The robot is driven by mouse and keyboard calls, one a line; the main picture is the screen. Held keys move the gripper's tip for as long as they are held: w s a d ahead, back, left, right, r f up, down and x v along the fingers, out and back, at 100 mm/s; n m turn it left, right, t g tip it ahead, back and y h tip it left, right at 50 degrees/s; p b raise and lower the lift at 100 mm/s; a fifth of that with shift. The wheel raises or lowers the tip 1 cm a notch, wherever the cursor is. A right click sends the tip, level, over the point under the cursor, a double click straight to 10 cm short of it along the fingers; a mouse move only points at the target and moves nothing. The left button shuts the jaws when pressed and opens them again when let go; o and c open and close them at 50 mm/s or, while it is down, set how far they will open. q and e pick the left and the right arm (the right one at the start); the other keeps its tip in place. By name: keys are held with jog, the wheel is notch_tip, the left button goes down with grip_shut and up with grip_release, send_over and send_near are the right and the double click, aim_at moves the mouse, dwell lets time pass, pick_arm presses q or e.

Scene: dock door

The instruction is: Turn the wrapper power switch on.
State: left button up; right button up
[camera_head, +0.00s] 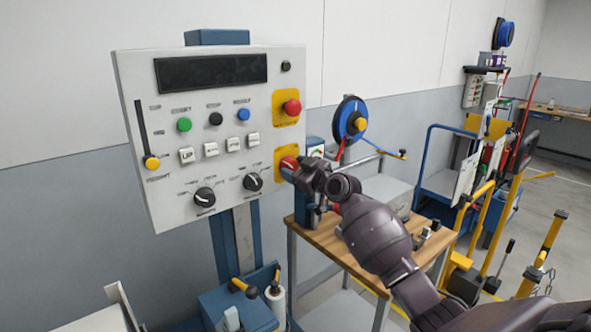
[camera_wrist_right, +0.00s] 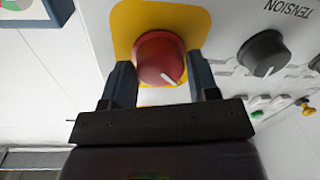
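The wrapper's control panel (camera_head: 225,135) is a light grey box on a blue post. Its red rotary switch (camera_head: 288,166), on a yellow plate, sits at the lower right corner. My right gripper (camera_head: 297,172) is at this switch and partly hides it. In the right wrist view the red knob (camera_wrist_right: 160,60) lies between the two fingers (camera_wrist_right: 160,80), which appear to touch it on both sides. Its white pointer mark points down and right in that view. My left gripper is not in view.
Above the switch is a red mushroom button (camera_head: 292,107) on another yellow plate. A black dial (camera_head: 253,182) sits left of the switch; it also shows in the wrist view (camera_wrist_right: 262,52). A wooden-topped table (camera_head: 325,237) stands to the right, below my right arm.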

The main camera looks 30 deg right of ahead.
jog(key=c, duration=0.5)
jog(key=shift+m, duration=0.3)
jog(key=m, duration=0.3)
jog(key=shift+m, duration=0.3)
jog(key=m+p, duration=0.1)
jog(key=m, duration=0.2)
jog(key=shift+m+t, duration=0.3)
jog(key=shift+m, duration=0.1)
jog(key=m+h+p, duration=0.1)
jog(key=m+p, duration=0.1)
jog(key=m, duration=0.4)
jog(key=shift+m+p, duration=0.35)
jog(key=shift+m, duration=0.05)
jog(key=shift+m+t+h+p, duration=0.3)
jog(key=shift+m+p, duration=0.3)
jog(key=shift+m, duration=0.6)
jog(key=shift+f+m+p, duration=0.1)
jog(key=shift+m+p, duration=0.3)
jog(key=shift+m, duration=0.5)
